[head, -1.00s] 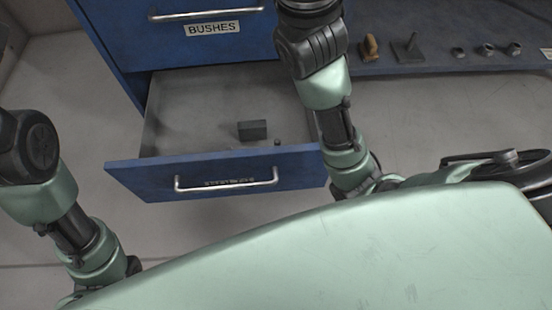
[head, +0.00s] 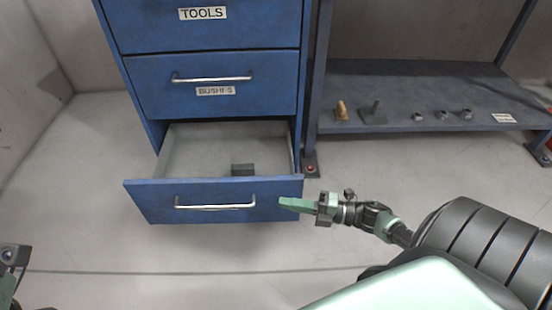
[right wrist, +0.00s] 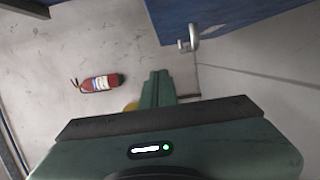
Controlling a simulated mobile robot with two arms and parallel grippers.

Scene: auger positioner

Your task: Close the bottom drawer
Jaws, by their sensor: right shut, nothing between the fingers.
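The bottom drawer (head: 145,203) of the blue cabinet stands pulled out, its front panel and silver handle (head: 215,206) facing me. A small dark block (head: 243,170) lies inside it. My right gripper (head: 283,203) is shut and empty, its green fingertips overlapping the right end of the drawer front, right of the handle. I cannot tell whether it touches the panel. In the right wrist view the shut fingers (right wrist: 157,80) point toward the blue panel (right wrist: 230,15) and a handle (right wrist: 190,40), with a visible gap in the picture.
The drawer labelled BUSHES (head: 215,105) and the TOOLS drawer (head: 155,30) above are shut. A low shelf (head: 400,90) with small metal parts stands to the right. A red fire extinguisher (right wrist: 97,83) lies in the right wrist view. The floor before the drawer is clear.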

